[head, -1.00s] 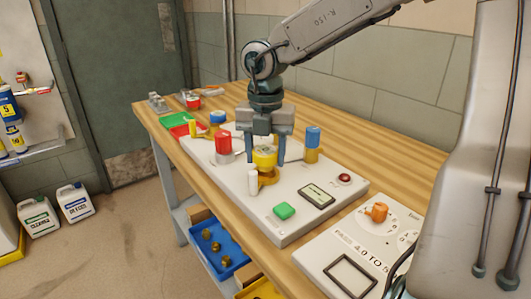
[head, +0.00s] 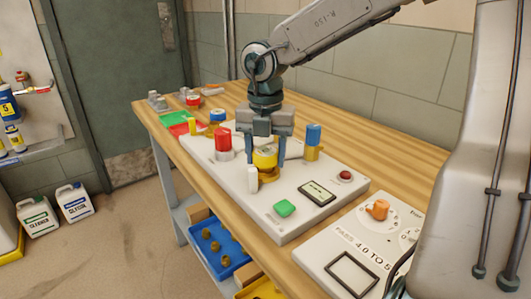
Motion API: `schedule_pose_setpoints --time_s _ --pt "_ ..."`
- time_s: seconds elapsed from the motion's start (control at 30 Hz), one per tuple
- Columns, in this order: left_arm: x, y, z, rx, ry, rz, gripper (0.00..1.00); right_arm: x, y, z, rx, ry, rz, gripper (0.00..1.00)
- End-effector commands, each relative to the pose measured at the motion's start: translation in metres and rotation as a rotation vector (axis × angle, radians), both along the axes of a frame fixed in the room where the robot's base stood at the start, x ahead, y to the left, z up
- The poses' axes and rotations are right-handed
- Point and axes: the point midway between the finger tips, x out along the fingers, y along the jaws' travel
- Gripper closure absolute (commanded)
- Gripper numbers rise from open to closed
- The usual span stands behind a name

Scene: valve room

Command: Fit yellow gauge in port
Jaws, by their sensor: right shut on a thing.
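The yellow gauge (head: 265,158) is a short yellow cylinder with a pale top, low over the white panel board (head: 285,229) on the bench. My right gripper (head: 265,152) points straight down with its two fingers on either side of the gauge, shut on it. A yellow-brown base shows just under the gauge; whether the gauge is seated in a port there cannot be told, as the fingers and gauge hide it. My left gripper is not in view.
Close around are a red cylinder (head: 223,140), a blue-topped yellow post (head: 313,141) and a white upright piece (head: 252,179). A green button (head: 285,208), small display (head: 317,192) and red button (head: 345,176) sit on the board. A dial panel (head: 377,210) lies at right.

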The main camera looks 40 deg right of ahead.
Motion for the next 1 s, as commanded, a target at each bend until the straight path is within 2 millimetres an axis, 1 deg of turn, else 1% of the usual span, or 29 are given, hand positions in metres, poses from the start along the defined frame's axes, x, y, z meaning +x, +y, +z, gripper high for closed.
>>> schedule_pose_setpoints --time_s 0.4,0.8,1.0 --pt "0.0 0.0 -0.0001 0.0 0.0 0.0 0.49 0.0001 0.0 0.0 0.0 0.0 0.0 0.79" --pt "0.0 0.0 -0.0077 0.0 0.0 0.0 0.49 0.0001 -0.0002 -0.0073 0.0 0.0 0.0 0.79" --pt "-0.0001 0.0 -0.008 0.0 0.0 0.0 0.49 0.0001 -0.0002 -0.0076 0.0 0.0 0.0 0.79"
